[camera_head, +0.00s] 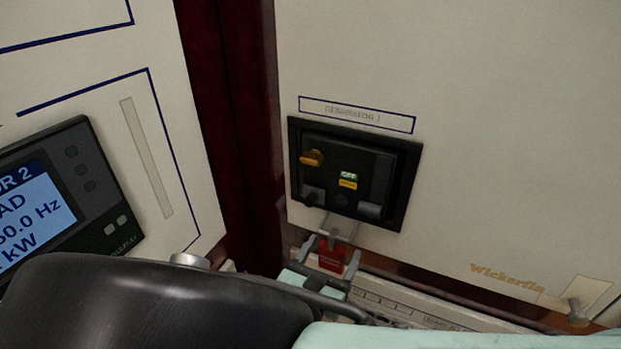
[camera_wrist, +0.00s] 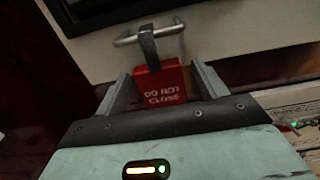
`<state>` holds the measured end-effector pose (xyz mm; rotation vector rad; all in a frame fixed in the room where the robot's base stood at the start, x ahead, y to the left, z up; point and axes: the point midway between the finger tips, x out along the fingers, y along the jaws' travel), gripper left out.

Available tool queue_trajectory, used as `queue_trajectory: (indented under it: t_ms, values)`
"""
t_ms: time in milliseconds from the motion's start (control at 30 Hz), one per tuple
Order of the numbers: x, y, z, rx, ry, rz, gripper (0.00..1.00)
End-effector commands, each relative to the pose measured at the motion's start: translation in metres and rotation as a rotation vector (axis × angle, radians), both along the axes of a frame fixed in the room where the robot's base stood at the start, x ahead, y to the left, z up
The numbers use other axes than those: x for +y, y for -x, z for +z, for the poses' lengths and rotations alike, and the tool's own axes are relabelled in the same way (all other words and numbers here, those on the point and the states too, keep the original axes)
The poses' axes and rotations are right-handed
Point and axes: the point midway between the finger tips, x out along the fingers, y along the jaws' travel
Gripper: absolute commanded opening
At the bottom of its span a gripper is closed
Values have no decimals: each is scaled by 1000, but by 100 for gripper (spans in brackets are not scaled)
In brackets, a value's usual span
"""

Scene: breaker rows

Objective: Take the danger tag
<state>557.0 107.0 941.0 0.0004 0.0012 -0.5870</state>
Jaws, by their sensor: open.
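The danger tag (camera_wrist: 161,86) is a red block with white "DO NOT CLOSE" lettering. A dark grey loop on it hangs from a metal bar (camera_wrist: 137,39) on the cream panel, just below the breaker. In the head view the tag (camera_head: 331,256) shows small and red below the breaker unit (camera_head: 354,174). My gripper (camera_wrist: 158,78) has its two grey fingers apart, one on each side of the tag. I cannot tell whether either finger touches it. The tag's lower edge is hidden behind my gripper body in the wrist view. My gripper (camera_head: 330,250) also shows in the head view.
A meter with a lit screen (camera_head: 33,222) is on the left panel. A small lever (camera_head: 578,311) stands at the lower right. A ledge with labels (camera_head: 400,305) runs below the panel.

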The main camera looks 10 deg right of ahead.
Motion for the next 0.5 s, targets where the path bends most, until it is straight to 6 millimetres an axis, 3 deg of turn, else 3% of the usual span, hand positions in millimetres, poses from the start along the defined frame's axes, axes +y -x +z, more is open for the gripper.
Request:
queue_trajectory:
  t_ms: [233, 400, 500]
  values:
    - [0, 1, 0, -1, -1, 3, 71]
    - [0, 0, 0, 0, 0, 2, 24]
    - [0, 1, 1, 0, 0, 2, 23]
